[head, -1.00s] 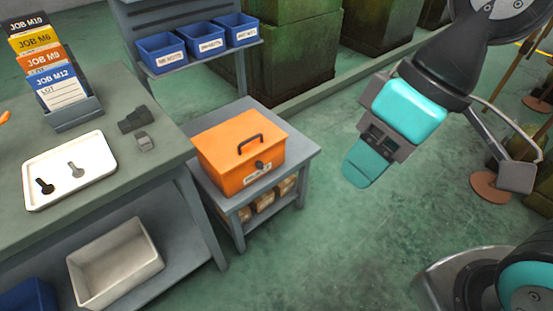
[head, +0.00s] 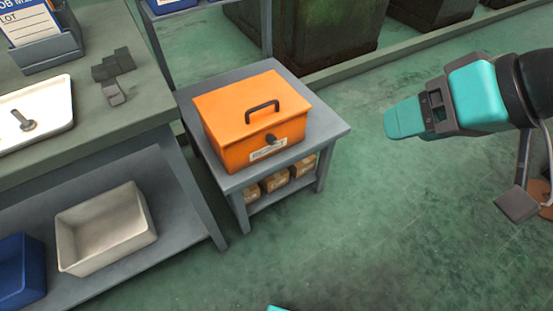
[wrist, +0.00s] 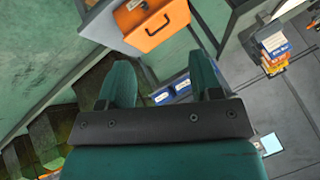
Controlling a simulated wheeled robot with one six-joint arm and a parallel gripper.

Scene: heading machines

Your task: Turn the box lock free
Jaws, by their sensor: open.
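The orange box (head: 255,118) sits shut on a small grey side table, with a black handle on its lid. Its lock (head: 271,139) is a small dark round piece on the front, above a white label; whether a key is in it is too small to tell. My gripper (head: 405,120) is in the air to the right of the box, well apart from it, pointing left. In the wrist view my gripper (wrist: 162,80) has its two teal fingers spread with nothing between them. The box also shows at the top of the wrist view (wrist: 160,27), its lock not clear there.
A grey workbench at left holds a white tray (head: 60,122) with a grey key (head: 27,125), dark blocks (head: 113,64) and a card holder (head: 45,55). A beige bin (head: 105,235) stands below. The side table (head: 325,125) has cartons underneath. Floor right of it is clear.

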